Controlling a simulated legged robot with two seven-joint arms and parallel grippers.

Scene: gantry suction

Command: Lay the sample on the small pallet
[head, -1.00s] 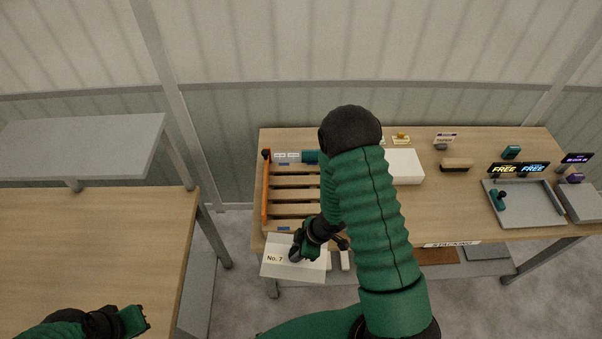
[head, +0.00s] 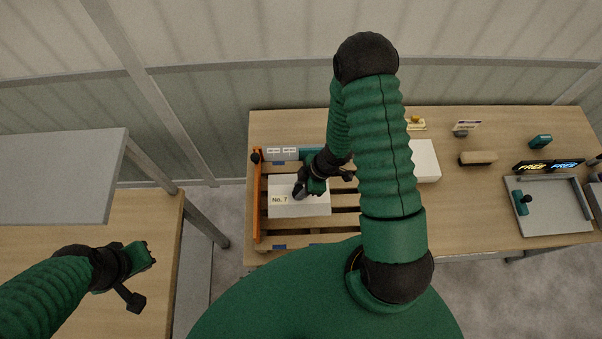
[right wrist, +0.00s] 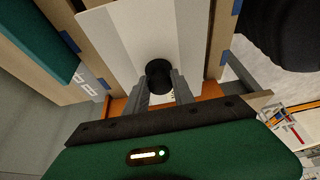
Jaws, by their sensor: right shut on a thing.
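The sample is a white slab (head: 285,205) marked "No. 7", with a dark knob on top. My right gripper (head: 300,192) is shut on that knob. In the right wrist view the grey fingers (right wrist: 160,88) sit either side of the black knob (right wrist: 159,70), with the white slab (right wrist: 125,40) beyond. The slab is over the left part of the small slatted wooden pallet (head: 345,220); I cannot tell whether it touches the slats. My left gripper (head: 143,277) is empty above the left table; its jaw state is unclear.
An orange rail (head: 257,195) runs along the pallet's left side, and a teal and grey strip lies at its back. A white box (head: 425,160), a brown block (head: 478,158) and a grey tray (head: 555,215) stand further right. A raised grey shelf (head: 60,170) is at left.

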